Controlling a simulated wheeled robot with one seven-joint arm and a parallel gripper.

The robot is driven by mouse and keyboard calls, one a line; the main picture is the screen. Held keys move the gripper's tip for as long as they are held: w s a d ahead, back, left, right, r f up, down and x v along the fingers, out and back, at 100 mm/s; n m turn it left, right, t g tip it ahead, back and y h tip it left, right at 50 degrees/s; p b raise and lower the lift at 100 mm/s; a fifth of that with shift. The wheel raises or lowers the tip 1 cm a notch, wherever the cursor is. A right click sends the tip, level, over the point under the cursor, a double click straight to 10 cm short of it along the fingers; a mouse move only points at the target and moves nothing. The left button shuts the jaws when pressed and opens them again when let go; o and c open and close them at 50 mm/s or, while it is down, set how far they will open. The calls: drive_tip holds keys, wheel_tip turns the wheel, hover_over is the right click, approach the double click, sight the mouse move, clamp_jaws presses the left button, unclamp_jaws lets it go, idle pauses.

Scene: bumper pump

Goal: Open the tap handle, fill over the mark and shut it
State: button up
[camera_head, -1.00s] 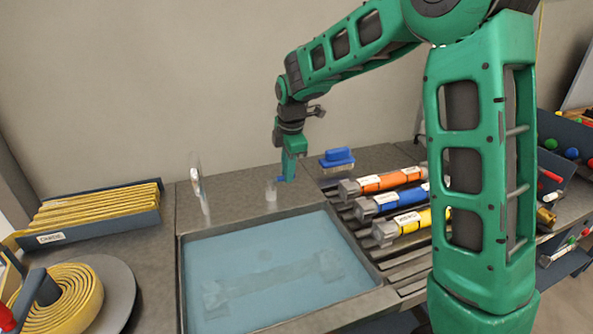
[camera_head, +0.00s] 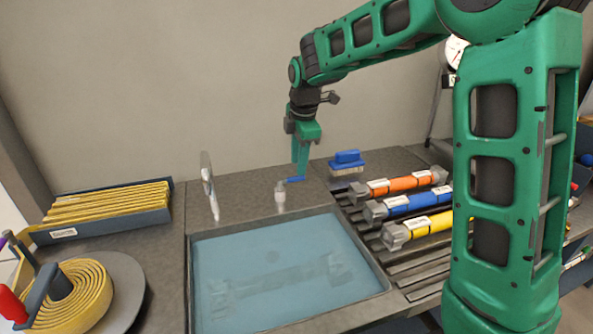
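The tap handle is a small blue lever (camera_head: 295,179) on a short pale valve post (camera_head: 280,193) behind the basin. The silver tap spout (camera_head: 209,188) stands to its left. The basin (camera_head: 190,285) holds blue-tinted water, with a greyish nozzle-like shape (camera_head: 270,285) under the surface. I cannot make out a fill mark. My gripper (camera_head: 299,172) points down just above and behind the blue lever, its fingers at or very near the lever. From this view I cannot tell whether the fingers touch it or how far apart they are.
A blue brush (camera_head: 347,158) sits right of the tap. Orange (camera_head: 402,184), blue (camera_head: 407,204) and yellow (camera_head: 418,224) nozzles lie on a slatted rack. A tray of folded yellow hose (camera_head: 110,205) and a hose reel (camera_head: 80,295) are at left.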

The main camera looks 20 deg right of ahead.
wheel_tip(320, 180, up, 6)
drive_tip(key=s, duration=0.1)
drive_tip(key=shift+r, duration=0.15)
idle(1.0)
drive_tip(key=s+d+m+h, duration=0.1)
drive_tip(key=s+d+m, duration=0.7)
drive_tip(key=s+d, duration=0.4)
drive_tip(key=s+d+f+m, duration=0.2)
drive_tip(key=s+m, duration=0.3)
drive_tip(key=s, duration=0.4)
drive_tip(key=s+d+f+m+g, duration=0.1)
drive_tip(key=s+d+f+m, duration=0.2)
drive_tip(key=s+m, duration=0.3)
drive_tip(key=s+d+f+m+g+y, duration=0.1)
drive_tip(key=s+m, duration=0.5)
drive_tip(key=s, duration=0.6)
wheel_tip(320, 180, down, 2)
drive_tip(key=shift+d+f, duration=0.1)
drive_tip(key=shift+d, duration=0.75)
